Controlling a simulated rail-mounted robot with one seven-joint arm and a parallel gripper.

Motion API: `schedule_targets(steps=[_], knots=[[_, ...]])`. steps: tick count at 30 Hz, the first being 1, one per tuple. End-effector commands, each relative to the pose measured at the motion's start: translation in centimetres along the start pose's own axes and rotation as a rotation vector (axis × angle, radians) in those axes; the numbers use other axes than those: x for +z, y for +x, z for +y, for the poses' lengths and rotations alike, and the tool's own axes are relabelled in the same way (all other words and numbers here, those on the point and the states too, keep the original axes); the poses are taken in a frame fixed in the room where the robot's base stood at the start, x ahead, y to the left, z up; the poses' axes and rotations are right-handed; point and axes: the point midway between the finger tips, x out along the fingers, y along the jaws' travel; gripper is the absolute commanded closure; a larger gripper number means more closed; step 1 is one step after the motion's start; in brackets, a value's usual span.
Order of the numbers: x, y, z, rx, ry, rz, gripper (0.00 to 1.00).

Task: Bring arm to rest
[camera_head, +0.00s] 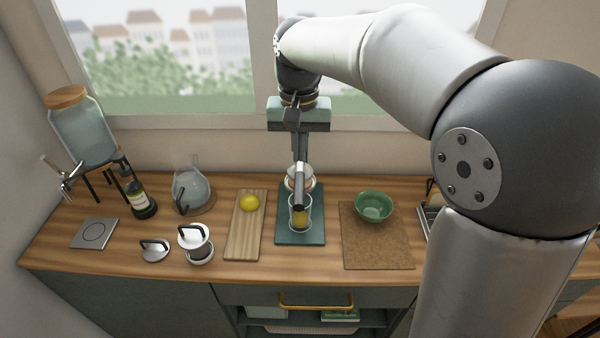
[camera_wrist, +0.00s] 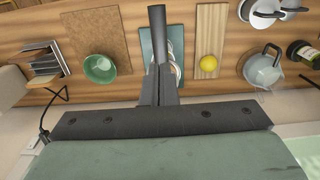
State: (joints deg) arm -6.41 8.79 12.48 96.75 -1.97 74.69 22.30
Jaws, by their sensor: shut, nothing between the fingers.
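My gripper (camera_head: 299,158) hangs from my arm over the middle of the wooden counter, pointing down, shut and empty. In the head view it is in front of a white-topped item (camera_head: 294,180) on a green board (camera_head: 285,238), partly hiding it. A glass with yellow contents (camera_head: 300,218) stands on the same board, just below the gripper in the picture; whether they touch I cannot tell.
A green bowl (camera_head: 373,205) sits on a cork mat (camera_head: 378,251) to the right. A lemon (camera_head: 249,203) lies on a wooden board (camera_head: 243,240) to the left.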

Motion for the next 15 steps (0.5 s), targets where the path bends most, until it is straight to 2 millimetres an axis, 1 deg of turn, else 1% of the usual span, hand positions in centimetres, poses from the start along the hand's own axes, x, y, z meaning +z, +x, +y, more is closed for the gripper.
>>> schedule_targets(steps=[5, 8, 11, 12, 14, 15], knots=[[0.0, 0.0, 0.1, 0.000, 0.000, 0.000, 1.00], [1.0, 0.3, 1.1, 0.005, -0.002, 0.007, 1.00], [3.8, 1.3, 4.0, 0.016, -0.007, 0.020, 1.00], [5.5, 2.0, 5.6, 0.020, -0.010, 0.026, 1.00], [8.1, 3.3, 7.8, 0.022, -0.017, 0.038, 1.00], [10.0, 4.2, 9.2, 0.021, -0.020, 0.045, 1.00]])
